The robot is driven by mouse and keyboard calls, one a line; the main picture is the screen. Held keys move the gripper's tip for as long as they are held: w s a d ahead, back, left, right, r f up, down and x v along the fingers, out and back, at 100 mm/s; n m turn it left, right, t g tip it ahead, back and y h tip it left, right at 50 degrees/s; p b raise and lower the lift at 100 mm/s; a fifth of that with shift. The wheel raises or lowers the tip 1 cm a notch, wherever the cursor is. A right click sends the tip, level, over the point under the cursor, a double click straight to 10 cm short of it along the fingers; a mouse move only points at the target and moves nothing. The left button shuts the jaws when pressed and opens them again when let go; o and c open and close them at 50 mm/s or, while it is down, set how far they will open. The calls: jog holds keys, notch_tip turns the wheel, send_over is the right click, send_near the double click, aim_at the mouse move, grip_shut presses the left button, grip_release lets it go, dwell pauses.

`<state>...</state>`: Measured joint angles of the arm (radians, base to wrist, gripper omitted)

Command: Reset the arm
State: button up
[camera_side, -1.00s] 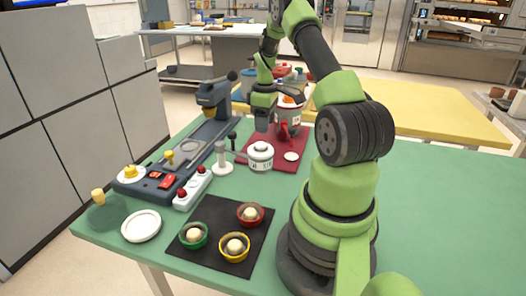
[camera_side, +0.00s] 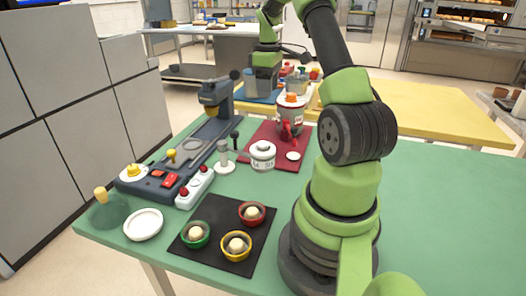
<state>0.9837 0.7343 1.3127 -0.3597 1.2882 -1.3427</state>
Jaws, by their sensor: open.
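My gripper (camera_side: 263,66) hangs from the green and black arm at the top middle of the side view, above and behind the red mat (camera_side: 262,154). It is open, and I see nothing held in it. Its fingertips are small and hard to tell from the containers behind. A grey and white pitcher (camera_side: 292,108) with a red handle and orange top stands on the red mat below and to the right of the gripper. A white lidded jar (camera_side: 262,156) stands at the mat's front-left edge, apart from the gripper.
A black mat (camera_side: 222,255) holds green (camera_side: 188,243), yellow (camera_side: 224,252) and red (camera_side: 241,221) bowls with dough balls. A white plate (camera_side: 143,224), a grey press machine (camera_side: 205,135) and a red-buttoned strip (camera_side: 195,187) are at left. The green table (camera_side: 450,215) is clear at right.

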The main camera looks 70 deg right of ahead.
jog(key=w+a+r+m+t, duration=0.1)
jog(key=w+a+r+t, duration=0.1)
jog(key=a+r, duration=0.55)
jog(key=w+a+r+t, duration=0.15)
jog(key=a+r, duration=0.25)
jog(key=a, duration=0.6)
jog(key=s+a+m+t+y, duration=0.1)
jog(key=s+a+t, duration=0.1)
jog(key=s+a, duration=0.3)
jog(key=s+a+m+t+y, duration=0.1)
jog(key=s+a, duration=0.4)
jog(key=a, duration=0.7)
jog(key=shift+s+r+m+t, duration=0.15)
jog(key=shift+r+m+t, duration=0.25)
jog(key=shift+m, duration=0.1)
